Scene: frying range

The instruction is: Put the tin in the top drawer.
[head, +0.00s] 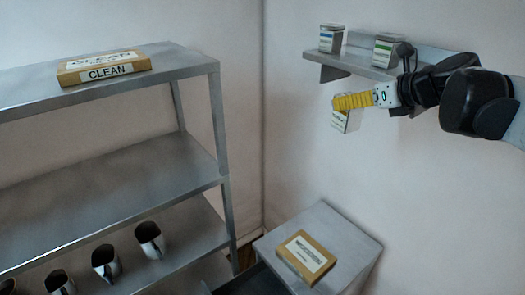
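My gripper (340,102), with yellow fingers, is in the air in front of the wall shelf, below and left of its edge. A small tin (340,122) with a white and green label is at the fingertips, clear of the shelf and slightly tilted. The fingers look shut on it and hide its upper part. A low metal cabinet (338,228) stands at the bottom. Its top drawer (252,281) appears pulled out at the front left, with a dark inside. Only part of the drawer is in view.
A blue-labelled tin (330,38) and a green-labelled tin (383,50) stand on the wall shelf (355,60). A cardboard box (305,257) lies on the cabinet top. A metal rack (105,180) at left holds a "CLEAN" box (104,68) and several metal scoops (150,240).

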